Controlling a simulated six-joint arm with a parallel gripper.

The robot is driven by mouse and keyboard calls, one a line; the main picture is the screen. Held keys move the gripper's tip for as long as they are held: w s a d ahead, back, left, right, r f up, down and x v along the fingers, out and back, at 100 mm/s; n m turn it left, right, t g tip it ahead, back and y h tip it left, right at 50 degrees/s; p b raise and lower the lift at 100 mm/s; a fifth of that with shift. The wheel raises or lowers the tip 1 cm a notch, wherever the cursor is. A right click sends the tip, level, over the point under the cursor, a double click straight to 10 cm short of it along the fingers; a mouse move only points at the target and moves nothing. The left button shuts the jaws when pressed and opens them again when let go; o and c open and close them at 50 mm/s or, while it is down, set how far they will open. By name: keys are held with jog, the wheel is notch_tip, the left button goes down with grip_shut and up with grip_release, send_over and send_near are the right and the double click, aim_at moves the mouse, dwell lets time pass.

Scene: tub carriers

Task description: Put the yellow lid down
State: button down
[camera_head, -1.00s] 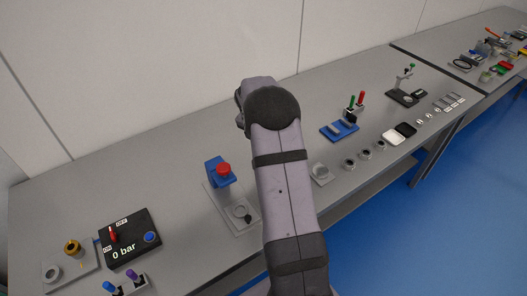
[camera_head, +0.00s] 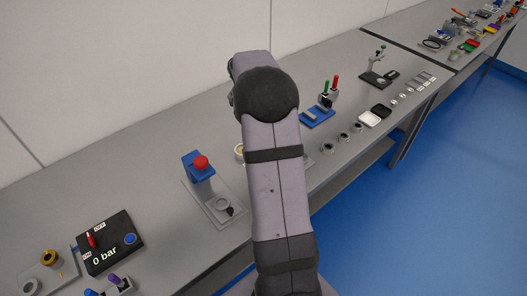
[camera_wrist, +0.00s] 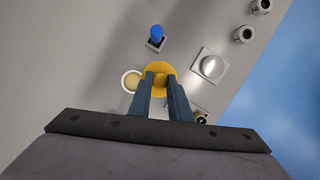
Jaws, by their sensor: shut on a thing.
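The yellow lid (camera_wrist: 160,70) is a round disc in the wrist view, between the tips of my gripper (camera_wrist: 160,82). My gripper is shut on it. A round white tub (camera_wrist: 126,84) with a pale yellow inside is just left of the lid, and the lid's edge overlaps it in the picture. I cannot tell the lid's height above the bench. In the head view my arm hides the gripper and lid; a small part of a round pale tub (camera_head: 239,153) shows at the arm's left edge.
A blue-handled tool in a small block (camera_wrist: 155,42) stands beyond the lid. A square plate with a round dome (camera_wrist: 209,66) lies to the right. A blue press with a red button (camera_head: 200,166) and a black "0 bar" box (camera_head: 110,243) stand left of my arm. Bare grey bench (camera_wrist: 60,70) lies left.

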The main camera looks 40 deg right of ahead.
jog(key=s+d, duration=0.1)
jog(key=s+f, duration=0.1)
jog(key=shift+s+d, duration=0.3)
jog(key=shift+d, duration=0.1)
jog(key=shift+f+p, duration=1.2)
jog(key=shift+f, duration=3.75)
jog(key=shift+f, duration=0.1)
jog(key=c, duration=1.6)
grip_release()
jog(key=shift+c, duration=0.2)
jog(key=b+v, duration=0.2)
jog(key=v, duration=1)
